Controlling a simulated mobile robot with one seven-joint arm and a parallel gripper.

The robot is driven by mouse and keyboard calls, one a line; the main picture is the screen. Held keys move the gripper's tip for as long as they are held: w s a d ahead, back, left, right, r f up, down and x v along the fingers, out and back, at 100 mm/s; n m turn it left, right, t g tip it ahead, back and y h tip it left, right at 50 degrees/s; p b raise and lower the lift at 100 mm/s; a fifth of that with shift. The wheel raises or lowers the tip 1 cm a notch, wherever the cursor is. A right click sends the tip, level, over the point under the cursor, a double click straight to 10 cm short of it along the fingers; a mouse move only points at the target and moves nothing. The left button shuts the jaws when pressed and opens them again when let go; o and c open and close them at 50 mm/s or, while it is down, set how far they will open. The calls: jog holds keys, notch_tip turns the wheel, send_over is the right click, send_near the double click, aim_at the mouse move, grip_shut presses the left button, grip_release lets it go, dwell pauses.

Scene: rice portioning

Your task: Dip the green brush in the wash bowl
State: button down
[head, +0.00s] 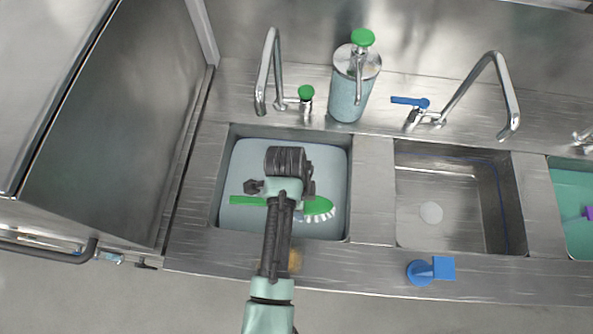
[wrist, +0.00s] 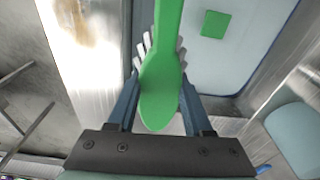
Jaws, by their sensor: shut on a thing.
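The green brush (head: 319,206) with white bristles is over the left sink basin, the green-tap one, which I take as the wash bowl (head: 240,165). It holds pale blue liquid. My gripper (head: 287,203) is shut on the brush above this basin. In the head view its fingers are mostly hidden by my arm. In the wrist view the brush (wrist: 160,85) lies between the two fingers of my gripper (wrist: 161,78), its handle running up the picture. I cannot tell whether the bristles touch the liquid. A small green square (wrist: 215,24) shows over the pale basin.
A soap dispenser (head: 347,98) with a green top and a tap (head: 266,75) stand behind the basin. The middle sink (head: 428,185) looks empty, with a blue-handled tap behind it. A blue object (head: 430,270) sits on the front ledge. A metal door (head: 110,120) stands at left.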

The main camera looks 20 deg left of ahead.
jog(key=shift+s+a, duration=0.1)
jog(key=shift+a, duration=0.2)
jog(key=shift+f+m+b, duration=0.3)
jog(key=shift+f+b, duration=0.2)
jog(key=shift+f, duration=0.05)
notch_tip(320, 180, down, 22)
jog(key=b, duration=1.7)
jog(key=shift+r, duration=0.15)
dwell(0.9)
notch_tip(320, 180, up, 23)
jog(key=p, duration=2.2)
